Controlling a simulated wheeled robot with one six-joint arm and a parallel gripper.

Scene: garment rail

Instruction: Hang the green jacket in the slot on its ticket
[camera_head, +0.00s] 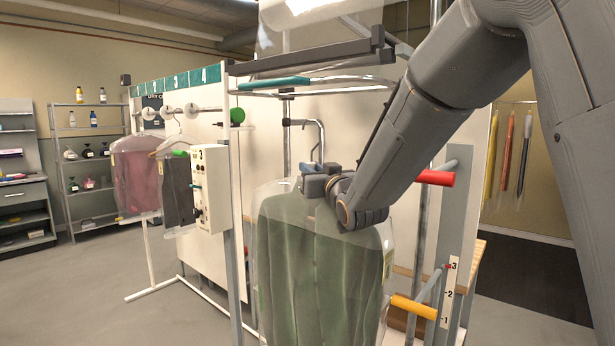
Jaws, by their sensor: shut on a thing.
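The green jacket (320,270) hangs upright in a clear plastic cover in the middle foreground. My gripper (315,182) is at the top of the cover, shut on the jacket's hanger end; the hanger itself is mostly hidden. A small yellowish tag, perhaps the ticket (387,265), shows at the cover's right edge; any number on it is too small to read. The numbered teal header (180,79) runs above the rail panel at the left, with a "4" readable nearest me. White discs (191,109) sit along the rail under it.
A pink garment (135,175) and a dark garment (178,190) hang at the left rail. A white control box (210,188) on a post stands between them and the jacket. Red (435,178) and orange (413,307) handles project at the right. Open floor (90,290) lies at the lower left.

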